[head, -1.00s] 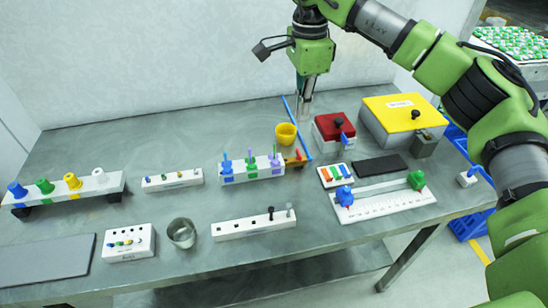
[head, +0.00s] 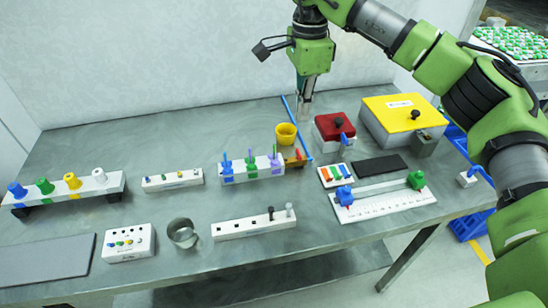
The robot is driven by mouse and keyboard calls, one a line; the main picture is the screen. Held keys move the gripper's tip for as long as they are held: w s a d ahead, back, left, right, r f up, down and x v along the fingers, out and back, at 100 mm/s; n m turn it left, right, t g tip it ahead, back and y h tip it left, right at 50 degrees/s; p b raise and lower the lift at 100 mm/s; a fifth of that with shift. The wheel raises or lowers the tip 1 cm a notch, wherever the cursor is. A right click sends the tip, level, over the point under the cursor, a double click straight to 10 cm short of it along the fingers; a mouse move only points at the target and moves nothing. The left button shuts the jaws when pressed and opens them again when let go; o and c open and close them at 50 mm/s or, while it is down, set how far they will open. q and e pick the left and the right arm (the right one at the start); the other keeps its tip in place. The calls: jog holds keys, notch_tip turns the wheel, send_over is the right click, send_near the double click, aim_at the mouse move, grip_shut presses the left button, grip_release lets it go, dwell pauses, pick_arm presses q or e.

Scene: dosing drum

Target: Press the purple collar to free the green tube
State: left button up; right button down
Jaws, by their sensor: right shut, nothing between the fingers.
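A white rack (head: 238,178) stands mid-table with upright thin tubes in blue, purple and green. My right gripper (head: 304,112) is shut and empty. It points down above the back of the table, behind and to the right of the rack, apart from the tubes. My left gripper is out of view.
A yellow cup (head: 286,133) and a long blue rod (head: 297,128) are close to the rack. A red-lidded box (head: 334,126) and a yellow-lidded box (head: 403,113) stand at the back right. A metal cup (head: 182,233) is in front.

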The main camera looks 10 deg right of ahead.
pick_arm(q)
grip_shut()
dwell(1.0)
